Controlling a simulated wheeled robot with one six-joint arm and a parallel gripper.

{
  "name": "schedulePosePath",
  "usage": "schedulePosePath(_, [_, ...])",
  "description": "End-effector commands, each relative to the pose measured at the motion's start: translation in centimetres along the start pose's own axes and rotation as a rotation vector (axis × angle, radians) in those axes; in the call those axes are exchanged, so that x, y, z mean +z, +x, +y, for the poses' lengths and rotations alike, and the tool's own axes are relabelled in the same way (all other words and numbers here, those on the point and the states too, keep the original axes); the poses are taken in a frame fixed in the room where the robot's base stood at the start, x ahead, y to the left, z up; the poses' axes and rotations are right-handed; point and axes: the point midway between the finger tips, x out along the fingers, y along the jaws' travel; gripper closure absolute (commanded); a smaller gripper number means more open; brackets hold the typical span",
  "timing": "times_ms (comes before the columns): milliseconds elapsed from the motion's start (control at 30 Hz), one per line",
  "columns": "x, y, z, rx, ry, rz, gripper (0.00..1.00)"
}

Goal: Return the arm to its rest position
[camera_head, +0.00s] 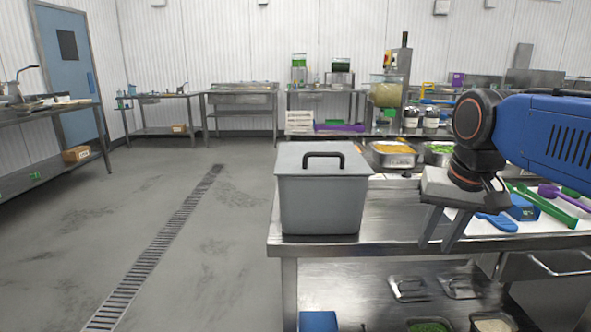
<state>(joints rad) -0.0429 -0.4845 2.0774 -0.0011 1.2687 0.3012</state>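My gripper (441,243) hangs at the right side of the view, over the front part of the steel table (395,228). Its two grey fingers point down with a gap between them, and nothing shows between them. My blue arm reaches in from the right edge. A grey lidded bin (322,203) with a black handle on its lid stands upright at the table's left end, left of my gripper and apart from it.
Right of my gripper lie a blue utensil (497,222), a green-handled utensil (546,206) and a purple one (560,195). Food pans, one with orange contents (393,149), stand behind. Containers sit on the lower shelf. The floor (210,270) at left is clear.

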Motion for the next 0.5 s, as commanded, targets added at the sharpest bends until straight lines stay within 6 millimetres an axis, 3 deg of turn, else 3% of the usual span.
schedulePosePath(33, [1.7, 1.1, 0.7, -0.002, -0.023, 0.013, 0.74])
schedulePosePath(300, [9.6, 7.7, 3.7, -0.009, -0.172, 0.088, 0.74])
schedulePosePath(500, [13.2, 11.2, 5.0, -0.007, -0.243, 0.125, 0.74])
